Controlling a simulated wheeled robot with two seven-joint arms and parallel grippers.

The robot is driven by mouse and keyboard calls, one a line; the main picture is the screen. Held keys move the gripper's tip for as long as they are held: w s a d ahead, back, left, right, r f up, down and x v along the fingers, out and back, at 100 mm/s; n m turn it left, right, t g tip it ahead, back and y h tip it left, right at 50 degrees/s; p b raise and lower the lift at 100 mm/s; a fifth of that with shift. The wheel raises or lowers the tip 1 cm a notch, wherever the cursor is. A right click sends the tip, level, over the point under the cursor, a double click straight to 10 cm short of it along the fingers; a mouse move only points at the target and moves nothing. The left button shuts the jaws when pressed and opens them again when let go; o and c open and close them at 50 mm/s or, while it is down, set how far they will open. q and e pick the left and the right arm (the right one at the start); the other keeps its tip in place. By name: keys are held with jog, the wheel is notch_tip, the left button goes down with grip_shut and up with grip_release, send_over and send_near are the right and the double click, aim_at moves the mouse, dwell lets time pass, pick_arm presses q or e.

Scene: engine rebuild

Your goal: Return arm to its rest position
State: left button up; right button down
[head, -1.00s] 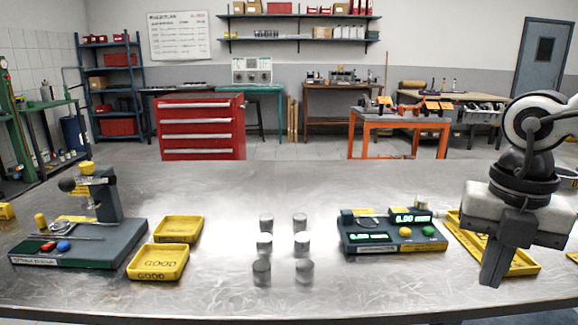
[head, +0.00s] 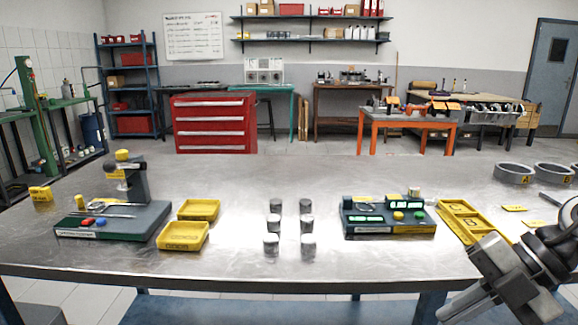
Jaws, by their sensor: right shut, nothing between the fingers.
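My right gripper (head: 454,308) is at the lower right of the head view, in front of the metal table (head: 330,262). Its fingers are shut with nothing between them, and it points down and to the left. My right arm comes in from the right edge, and part of it is cut off by the frame. My left gripper is not in view.
On the table stand a spring tester (head: 118,218), two yellow trays (head: 184,236), several metal cylinders (head: 308,245), a gauge with green displays (head: 388,228) and a yellow sorting tray (head: 457,213). Metal rings (head: 514,174) lie at the right. The table's front middle is clear.

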notch_tip(320, 180, down, 11)
jog(key=a+m+t+p, duration=0.1)
jog(key=m+t+p, duration=0.1)
jog(key=m+t, duration=1.2)
jog(key=s+a+f+m+g+h, duration=0.5)
jog(key=s+a+f+m, duration=0.2)
jog(key=a+f+m, duration=0.4)
jog(key=shift+s+a+f+p, duration=0.2)
jog(key=shift+s+f+p, duration=0.05)
jog(key=shift+p, duration=0.2)
dwell(0.4)
